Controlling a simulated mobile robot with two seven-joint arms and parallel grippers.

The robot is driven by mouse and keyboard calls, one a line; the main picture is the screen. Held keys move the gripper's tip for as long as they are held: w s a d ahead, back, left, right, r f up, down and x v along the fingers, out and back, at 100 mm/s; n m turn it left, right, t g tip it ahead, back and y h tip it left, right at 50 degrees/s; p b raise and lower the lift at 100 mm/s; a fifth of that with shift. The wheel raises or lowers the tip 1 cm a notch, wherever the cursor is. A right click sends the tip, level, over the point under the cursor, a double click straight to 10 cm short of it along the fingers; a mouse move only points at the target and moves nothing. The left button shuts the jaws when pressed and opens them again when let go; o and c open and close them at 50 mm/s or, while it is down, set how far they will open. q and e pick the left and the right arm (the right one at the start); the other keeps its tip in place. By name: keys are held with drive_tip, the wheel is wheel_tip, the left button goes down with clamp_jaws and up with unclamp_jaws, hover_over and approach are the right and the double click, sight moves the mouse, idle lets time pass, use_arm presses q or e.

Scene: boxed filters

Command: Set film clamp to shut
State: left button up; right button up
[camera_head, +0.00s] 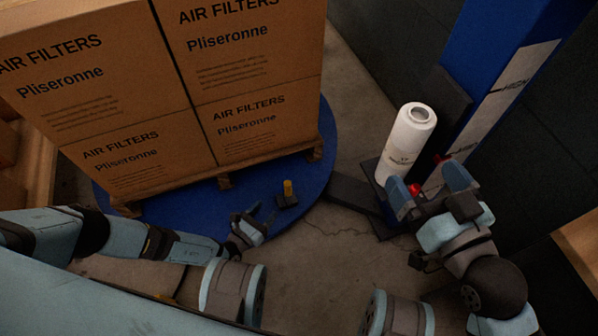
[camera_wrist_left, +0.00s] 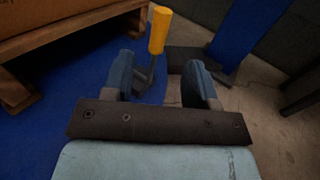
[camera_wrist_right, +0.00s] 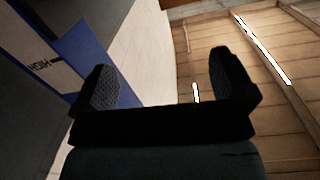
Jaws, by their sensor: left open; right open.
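The film clamp (camera_head: 288,195), with an upright yellow handle on a dark base, stands on the blue turntable (camera_head: 318,178) near its front edge. In the left wrist view the clamp's yellow handle (camera_wrist_left: 160,30) rises ahead of the open fingers, near the left finger. My left gripper (camera_head: 258,218) is open and empty, just left of and nearer than the clamp. My right gripper (camera_head: 428,186) is open in front of the white film roll (camera_head: 408,140); no object shows between its fingers in the right wrist view (camera_wrist_right: 165,90).
Stacked air filter boxes (camera_head: 200,90) on a wooden pallet (camera_head: 225,181) fill the turntable behind the clamp. A blue column (camera_head: 500,50) with a labelled pale strip stands at the right. Small red parts (camera_head: 415,189) show by my right fingers.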

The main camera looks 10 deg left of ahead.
sight(285, 189)
use_arm(q)
drive_tip(key=b+x, duration=0.4)
drive_tip(key=x, duration=0.8)
drive_tip(key=shift+w+d, duration=0.15)
drive_tip(key=shift+w, duration=0.05)
drive_tip(key=shift+w+d, duration=0.25)
drive_tip(key=shift+w, duration=0.35)
use_arm(e)
drive_tip(key=n, duration=0.1)
drive_tip(key=w+d+n+t+y, duration=0.1)
drive_tip(key=n, duration=0.1)
drive_tip(key=shift+w+d+r, duration=0.1)
drive_tip(key=shift+w+r, duration=0.2)
use_arm(q)
clamp_jaws()
drive_tip(key=shift+r, duration=0.1)
use_arm(e)
drive_tip(key=shift+r, duration=0.2)
